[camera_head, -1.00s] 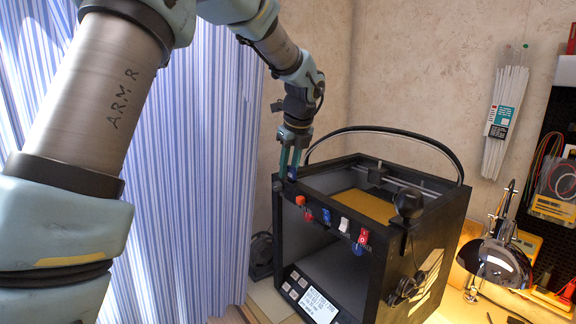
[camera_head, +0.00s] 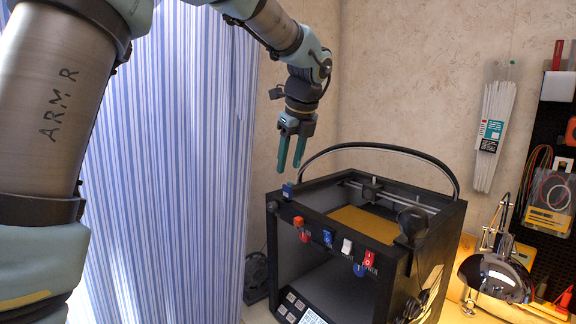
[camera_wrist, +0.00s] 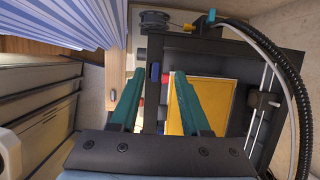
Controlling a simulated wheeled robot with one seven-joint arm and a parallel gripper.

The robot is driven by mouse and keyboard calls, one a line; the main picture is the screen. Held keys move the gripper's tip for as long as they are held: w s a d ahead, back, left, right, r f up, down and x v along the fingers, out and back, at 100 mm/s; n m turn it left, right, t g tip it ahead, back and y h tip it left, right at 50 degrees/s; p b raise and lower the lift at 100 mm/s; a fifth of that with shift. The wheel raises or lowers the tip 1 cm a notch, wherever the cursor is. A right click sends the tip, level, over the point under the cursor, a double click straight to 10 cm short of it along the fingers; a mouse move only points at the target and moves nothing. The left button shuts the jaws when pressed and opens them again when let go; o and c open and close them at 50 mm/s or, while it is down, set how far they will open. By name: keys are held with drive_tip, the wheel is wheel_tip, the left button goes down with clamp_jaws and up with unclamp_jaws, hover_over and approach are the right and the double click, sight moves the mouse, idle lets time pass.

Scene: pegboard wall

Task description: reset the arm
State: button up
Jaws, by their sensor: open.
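My gripper (camera_head: 291,168) is open, with its two green fingers apart and pointing down. In the head view it hangs in the air above the back left corner of the black 3D printer (camera_head: 428,216), with nothing between the fingers. In the wrist view my gripper (camera_wrist: 158,103) shows both green fingers spread over the printer's top frame. A small blue block (camera_head: 288,190) sits on the printer's upper left edge, just below the fingertips and apart from them.
A black hose (camera_head: 385,147) arches over the printer, and its yellow plate (camera_head: 368,224) lies inside. Coloured switches line the front top edge. A striped curtain (camera_head: 170,150) hangs at left. A desk lamp (camera_head: 494,277) stands at right. The air above the printer is mostly clear.

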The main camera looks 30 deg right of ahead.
idle(0.3)
drive_tip(key=w+a+f+n+g+b, duration=0.1)
drive_tip(key=a+f+n+b, duration=0.1)
drive_tip(key=a+f+n, duration=0.75)
drive_tip(key=w+a+f+n+g+b, duration=0.1)
drive_tip(key=a+f+n, duration=0.4)
drive_tip(key=a, duration=0.8)
drive_tip(key=s+a+f+n+b, duration=0.1)
drive_tip(key=s+a+f+n, duration=0.3)
drive_tip(key=a+n, duration=0.4)
drive_tip(key=s+a+f+n+b, duration=0.1)
drive_tip(key=s+a+f+n, duration=0.3)
drive_tip(key=a+n, duration=0.4)
drive_tip(key=shift+s+a+n, duration=0.3)
drive_tip(key=shift+s+n, duration=0.45)
drive_tip(key=shift+n, duration=0.3)
